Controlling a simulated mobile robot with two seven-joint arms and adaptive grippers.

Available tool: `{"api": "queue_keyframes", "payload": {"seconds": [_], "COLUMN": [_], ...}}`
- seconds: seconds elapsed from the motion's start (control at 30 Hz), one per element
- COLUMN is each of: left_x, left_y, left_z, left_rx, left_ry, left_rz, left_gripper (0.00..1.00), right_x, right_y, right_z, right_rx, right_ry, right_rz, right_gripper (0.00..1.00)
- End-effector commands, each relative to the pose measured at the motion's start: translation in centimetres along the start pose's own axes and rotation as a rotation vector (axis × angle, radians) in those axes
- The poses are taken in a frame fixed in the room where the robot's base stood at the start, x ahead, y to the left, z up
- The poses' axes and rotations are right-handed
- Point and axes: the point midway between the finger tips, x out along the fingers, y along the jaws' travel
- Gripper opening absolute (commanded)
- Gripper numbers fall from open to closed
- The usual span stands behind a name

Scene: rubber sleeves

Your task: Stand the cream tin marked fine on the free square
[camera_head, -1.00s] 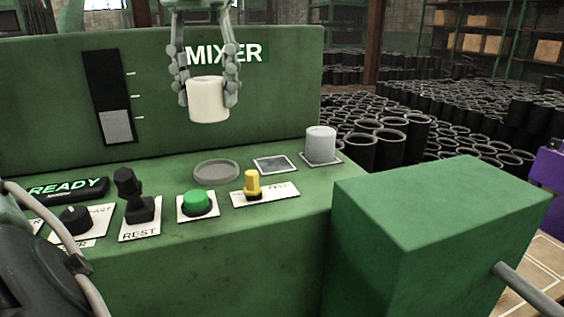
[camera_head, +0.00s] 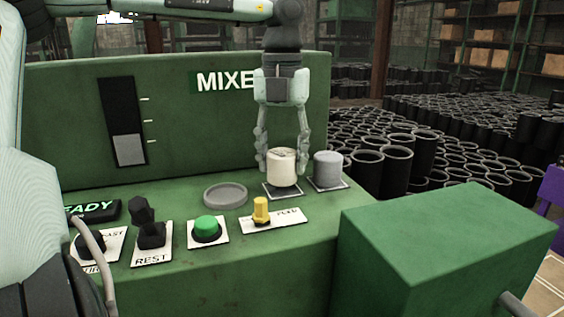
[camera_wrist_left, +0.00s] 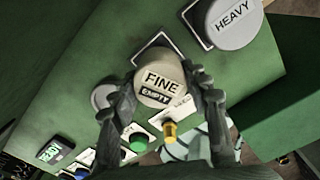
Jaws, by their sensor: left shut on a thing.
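The cream tin (camera_head: 282,168) is between the fingers of my left gripper (camera_head: 283,165), which is shut on it. Its top reads FINE and EMPTY in the left wrist view (camera_wrist_left: 161,86). The tin is upright, over or on the free square (camera_head: 283,192), a dark patch with a pale border on the green panel. I cannot tell whether its base touches. In the left wrist view part of the square (camera_wrist_left: 157,47) shows beyond the tin. My right gripper is not in view.
A grey tin (camera_head: 328,168), marked HEAVY in the wrist view, stands close on the right on its own square. A round grey disc (camera_head: 226,195) lies to the left. A yellow knob (camera_head: 261,211) and a green button (camera_head: 207,227) stand in front. A green box (camera_head: 445,240) rises front right.

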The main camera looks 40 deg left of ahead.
Motion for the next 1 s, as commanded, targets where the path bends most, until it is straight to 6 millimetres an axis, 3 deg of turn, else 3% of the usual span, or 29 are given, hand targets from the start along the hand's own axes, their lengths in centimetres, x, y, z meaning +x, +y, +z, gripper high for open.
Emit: {"api": "queue_keyframes", "payload": {"seconds": [0.13, 0.77, 0.8, 0.93, 1.0], "left_x": [1.4, 1.7, 1.7, 1.7, 1.7], "left_y": [0.0, 0.0, 0.0, 0.0, 0.0], "left_z": [0.0, 0.0, 0.0, 0.0, 0.0], "left_rx": [0.000, -0.001, -0.001, -0.001, -0.001], "left_ry": [0.000, -0.001, -0.001, 0.000, 0.000], "left_rz": [-0.001, -0.001, 0.000, 0.000, 0.000], "left_gripper": [0.11, 0.11, 0.51, 0.67, 0.67], "right_x": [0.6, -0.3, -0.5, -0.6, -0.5], "right_y": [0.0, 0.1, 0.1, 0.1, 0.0], "right_z": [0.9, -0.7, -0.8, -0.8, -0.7], "right_rx": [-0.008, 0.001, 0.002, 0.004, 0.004], "right_ry": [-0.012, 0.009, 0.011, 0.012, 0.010], "right_rz": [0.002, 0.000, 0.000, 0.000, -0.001], "right_gripper": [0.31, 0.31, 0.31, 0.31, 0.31]}}
